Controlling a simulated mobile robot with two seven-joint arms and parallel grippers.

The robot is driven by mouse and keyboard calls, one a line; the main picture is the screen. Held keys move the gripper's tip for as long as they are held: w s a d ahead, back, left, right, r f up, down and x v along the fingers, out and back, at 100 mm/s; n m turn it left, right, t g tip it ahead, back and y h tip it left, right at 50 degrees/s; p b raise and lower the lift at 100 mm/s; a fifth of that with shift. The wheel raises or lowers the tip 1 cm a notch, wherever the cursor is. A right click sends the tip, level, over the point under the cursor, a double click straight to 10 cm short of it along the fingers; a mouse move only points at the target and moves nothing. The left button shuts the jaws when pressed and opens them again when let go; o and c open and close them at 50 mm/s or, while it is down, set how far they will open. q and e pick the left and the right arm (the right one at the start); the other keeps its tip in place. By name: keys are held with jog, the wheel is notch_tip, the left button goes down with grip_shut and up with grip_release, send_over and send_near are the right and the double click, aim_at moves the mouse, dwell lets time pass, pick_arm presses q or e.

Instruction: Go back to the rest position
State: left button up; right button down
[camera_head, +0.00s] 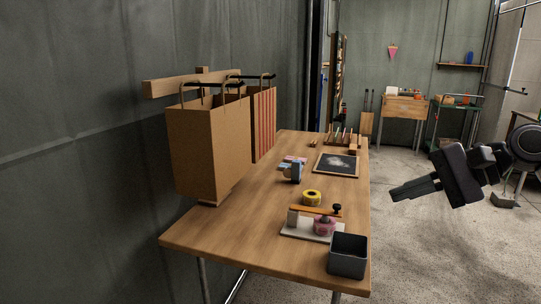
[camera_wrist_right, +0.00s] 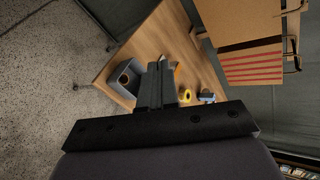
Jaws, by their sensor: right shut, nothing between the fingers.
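My right gripper (camera_head: 408,190) is at the right of the head view, in the air to the right of the wooden table (camera_head: 215,240). Its fingers point left toward the table and are shut with nothing between them. In the right wrist view the gripper (camera_wrist_right: 157,75) also shows its fingers together and empty. It touches nothing on the table. My left gripper is not in view.
The table bears a dark open box (camera_head: 347,256), a yellow tape roll (camera_head: 312,198), a framed dark board (camera_head: 336,164) and a white tray (camera_head: 296,233). Two paper bags (camera_head: 207,150) hang at the left by the wall. The floor right of the table is clear.

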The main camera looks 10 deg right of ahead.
jog(key=a+f+m+t+y, duration=0.35)
jog(key=a+f+m, duration=0.3)
jog(key=m, duration=0.55)
jog(key=a+f+m+t+y, duration=0.2)
jog(key=a+f+m+t, duration=0.2)
jog(key=a+f+m, duration=0.55)
jog(key=s+d+f+m+t+h, duration=0.1)
jog(key=s+f+m+h, duration=0.35)
jog(key=m, duration=0.95)
jog(key=s+d+f+m+h, duration=0.1)
jog(key=s+f+m+h, duration=0.1)
jog(key=f+m+h, duration=0.7)
jog(key=s+a+f+m+g+y, duration=0.1)
jog(key=s+f+m+g, duration=0.4)
jog(key=s+f+m, duration=0.75)
notch_tip(320, 180, up, 12)
jog(key=d+m+p, duration=0.1)
jog(key=p, duration=1.2)
jog(key=shift+w, duration=0.45)
